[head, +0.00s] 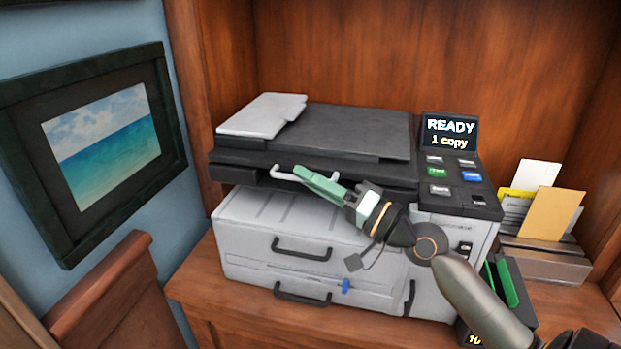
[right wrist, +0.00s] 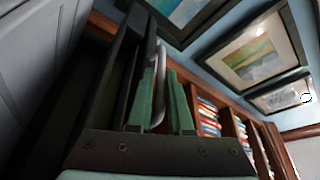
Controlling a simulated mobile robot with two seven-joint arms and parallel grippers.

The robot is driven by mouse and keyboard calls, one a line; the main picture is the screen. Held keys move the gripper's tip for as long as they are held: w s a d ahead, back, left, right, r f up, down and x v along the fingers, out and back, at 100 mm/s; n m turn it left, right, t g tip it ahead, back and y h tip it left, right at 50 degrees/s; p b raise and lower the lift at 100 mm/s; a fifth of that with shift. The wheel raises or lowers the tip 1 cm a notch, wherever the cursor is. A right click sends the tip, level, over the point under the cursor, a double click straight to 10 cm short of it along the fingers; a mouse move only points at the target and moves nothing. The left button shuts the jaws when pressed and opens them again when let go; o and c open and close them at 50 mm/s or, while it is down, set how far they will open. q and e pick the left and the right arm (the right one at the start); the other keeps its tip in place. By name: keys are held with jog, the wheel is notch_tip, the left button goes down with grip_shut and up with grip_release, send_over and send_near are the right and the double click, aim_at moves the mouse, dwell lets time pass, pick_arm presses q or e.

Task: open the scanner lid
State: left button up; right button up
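The scanner lid (head: 352,130) is the dark top of a grey and black printer, and it lies flat and down. A pale curved handle (head: 283,174) sticks out from its front edge; it also shows in the right wrist view (right wrist: 160,75). My right gripper (head: 308,178) reaches in from the lower right, its green fingers at the handle. In the right wrist view my right gripper (right wrist: 163,95) has its fingers apart, with the handle bar between them, close to the left finger and a gap to the right one. My left gripper is in neither view.
A display and buttons (head: 452,160) are right of the lid. A letter holder (head: 545,258) stands at the right. Paper-tray handles (head: 302,249) are below my right gripper. The bookcase side (head: 215,60) closes in on the left. A framed picture (head: 100,135) hangs beyond it.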

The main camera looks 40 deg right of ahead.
grip_shut()
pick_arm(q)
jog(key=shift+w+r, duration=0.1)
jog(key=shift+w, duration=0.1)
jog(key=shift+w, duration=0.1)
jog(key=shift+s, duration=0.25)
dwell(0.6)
